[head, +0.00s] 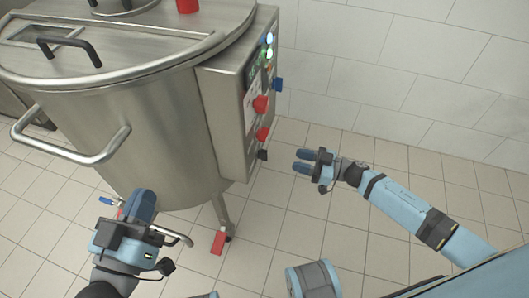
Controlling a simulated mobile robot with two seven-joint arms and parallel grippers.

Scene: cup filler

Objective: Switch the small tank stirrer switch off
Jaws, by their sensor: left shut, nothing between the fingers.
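The small steel tank (165,135) stands at the left. A control box (228,110) is fixed to its right side. Its panel, seen at a steep angle, carries lit green lamps (269,54), a red knob (261,104), a lower red knob (262,134), a blue knob (278,85) and a black knob (263,155). I cannot tell which one is the stirrer switch or read its position. My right gripper (303,161) is open and empty, right of the panel's lower end and apart from it. My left gripper (143,206) is shut and empty, in front of the tank's lower body.
A curved handle (75,152) sticks out from the tank's front. A tank leg with a red foot part (218,242) stands below the box. A tiled wall (400,70) is behind. The tiled floor (300,215) right of the tank is clear.

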